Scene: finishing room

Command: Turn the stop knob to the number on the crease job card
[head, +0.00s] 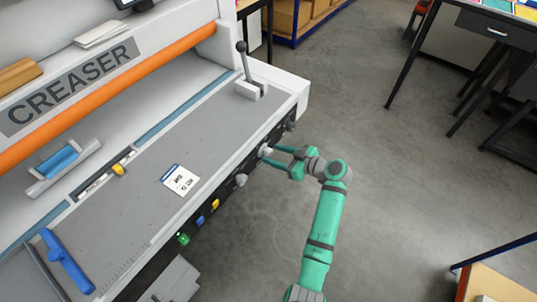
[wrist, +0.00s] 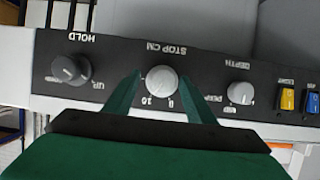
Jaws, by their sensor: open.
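The stop knob (wrist: 161,82) is a round pale knob on the black control strip, under the upside-down label "STOP CM" in the wrist view. Marks like "10" and "0" show beside it; its pointer setting is unclear. In the head view the knob (head: 265,151) is on the creaser's front edge. My gripper (wrist: 161,74) is open, one green finger on each side of the knob; I cannot tell whether they touch it. My gripper (head: 273,154) reaches the strip from the right in the head view. The job card (head: 181,180), white with a blue band, lies on the creaser bed; its small print is not legible.
The hold knob (wrist: 71,70) is left of the stop knob in the wrist view, and the depth knob (wrist: 240,92) right. Yellow (wrist: 287,98) and blue (wrist: 312,103) switches follow. A lever (head: 247,70) stands on the creaser bed. Grey floor (head: 350,100) is clear right of the machine.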

